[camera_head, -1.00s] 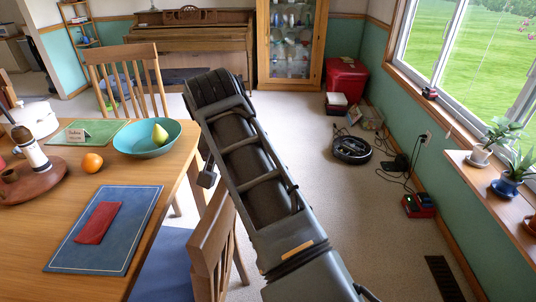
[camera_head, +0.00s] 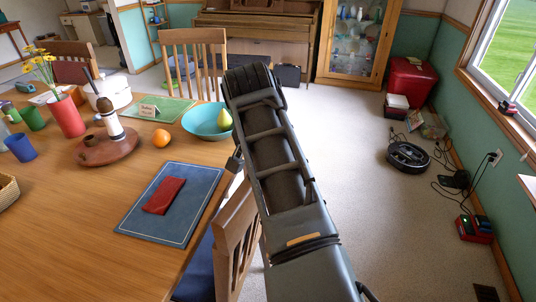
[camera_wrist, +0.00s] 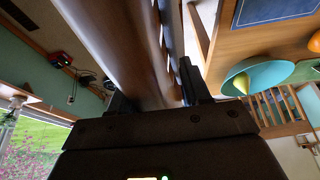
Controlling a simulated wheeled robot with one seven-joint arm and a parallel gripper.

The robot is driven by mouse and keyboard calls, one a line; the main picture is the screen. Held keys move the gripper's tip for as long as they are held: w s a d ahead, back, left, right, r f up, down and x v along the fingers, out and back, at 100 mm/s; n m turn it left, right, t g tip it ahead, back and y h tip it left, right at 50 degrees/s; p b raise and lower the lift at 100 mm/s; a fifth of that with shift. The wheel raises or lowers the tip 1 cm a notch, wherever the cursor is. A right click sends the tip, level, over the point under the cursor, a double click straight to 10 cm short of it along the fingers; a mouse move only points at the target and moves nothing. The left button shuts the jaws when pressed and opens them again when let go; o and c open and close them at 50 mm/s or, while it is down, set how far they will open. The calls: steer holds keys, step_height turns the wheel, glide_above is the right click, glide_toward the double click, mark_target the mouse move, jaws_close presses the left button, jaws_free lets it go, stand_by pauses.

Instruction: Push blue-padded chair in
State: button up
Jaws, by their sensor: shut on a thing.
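The blue-padded chair (camera_head: 236,228) stands at the table's right edge, its wooden back facing me. A strip of its blue pad (camera_head: 195,272) shows between the back and the table (camera_head: 128,186); the rest of the seat is hidden under the tabletop or cut off below. In the wrist view, my gripper (camera_wrist: 155,86) is shut on a wooden bar of the chair's back (camera_wrist: 120,35), which runs between its two dark fingers. In the head view, my arm covers the gripper and part of the chair back.
A blue placemat with a red napkin (camera_head: 163,195), a teal bowl (camera_head: 207,122) and an orange (camera_head: 161,138) lie near the chair. Another chair (camera_head: 196,62) stands at the far end. A robot vacuum (camera_head: 408,156) and cables lie right. The floor between is clear.

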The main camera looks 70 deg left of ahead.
steer(key=shift+o, duration=1.1)
steer(key=shift+s, duration=0.1)
steer(key=shift+r, duration=0.1)
steer(key=v, duration=0.7)
steer(key=shift+d+r, duration=0.1)
steer(key=shift+r, duration=0.25)
